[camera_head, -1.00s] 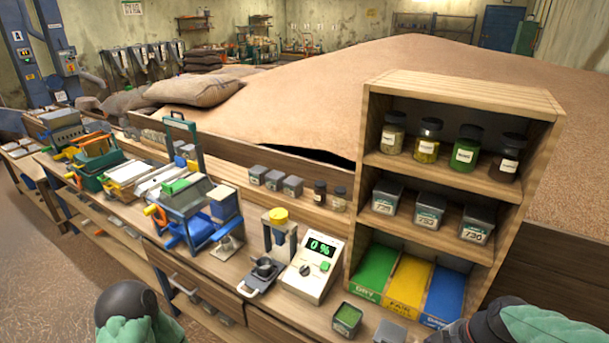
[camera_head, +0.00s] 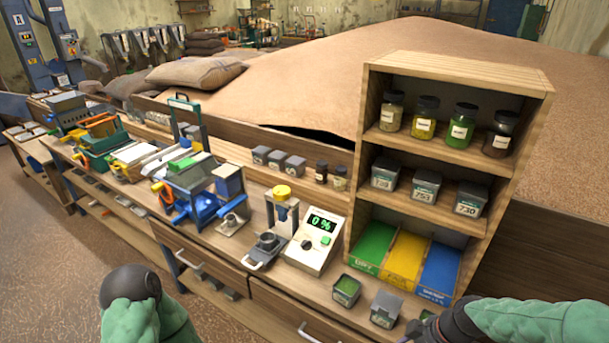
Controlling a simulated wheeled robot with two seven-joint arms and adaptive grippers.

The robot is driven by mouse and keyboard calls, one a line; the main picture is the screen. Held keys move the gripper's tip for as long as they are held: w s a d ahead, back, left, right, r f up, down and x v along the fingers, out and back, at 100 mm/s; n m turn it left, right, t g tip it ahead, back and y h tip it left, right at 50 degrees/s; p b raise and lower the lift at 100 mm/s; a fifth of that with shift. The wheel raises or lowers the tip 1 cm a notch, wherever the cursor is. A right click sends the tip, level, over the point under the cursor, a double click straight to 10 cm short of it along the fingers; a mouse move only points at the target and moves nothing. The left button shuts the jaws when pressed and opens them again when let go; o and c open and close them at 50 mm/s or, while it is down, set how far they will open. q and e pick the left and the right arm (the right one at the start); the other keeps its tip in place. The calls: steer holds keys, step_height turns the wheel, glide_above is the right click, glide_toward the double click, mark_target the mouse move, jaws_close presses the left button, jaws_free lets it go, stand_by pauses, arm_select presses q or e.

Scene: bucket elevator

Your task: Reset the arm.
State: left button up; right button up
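My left arm comes up at the bottom left as a green sleeve with a dark rounded joint; no fingers of my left gripper show. My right arm enters at the bottom right, and its dark end (camera_head: 448,324) reaches left over the front edge of the bench. No clear fingertips show there, so whether my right gripper is open or shut cannot be seen. I see nothing held by either arm.
The wooden bench carries a meter (camera_head: 314,241) reading 0 %, a small press (camera_head: 283,212), blue-grey machines (camera_head: 196,190) and an open tin of green stuff (camera_head: 346,290). A grey tin (camera_head: 385,309) sits close to my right arm. A wooden shelf (camera_head: 459,62) stands behind.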

steer(key=s+a+f+m, duration=0.5)
steer(key=a+f, duration=0.3)
steer(key=f, duration=0.4)
steer(key=s+a+f+m+g, duration=0.1)
steer(key=s+a+f+m, duration=0.4)
steer(key=f, duration=0.6)
steer(key=shift+s+a+f+m+g, duration=0.25)
steer(key=shift+a+f+m, duration=0.2)
steer(key=shift+a, duration=0.9)
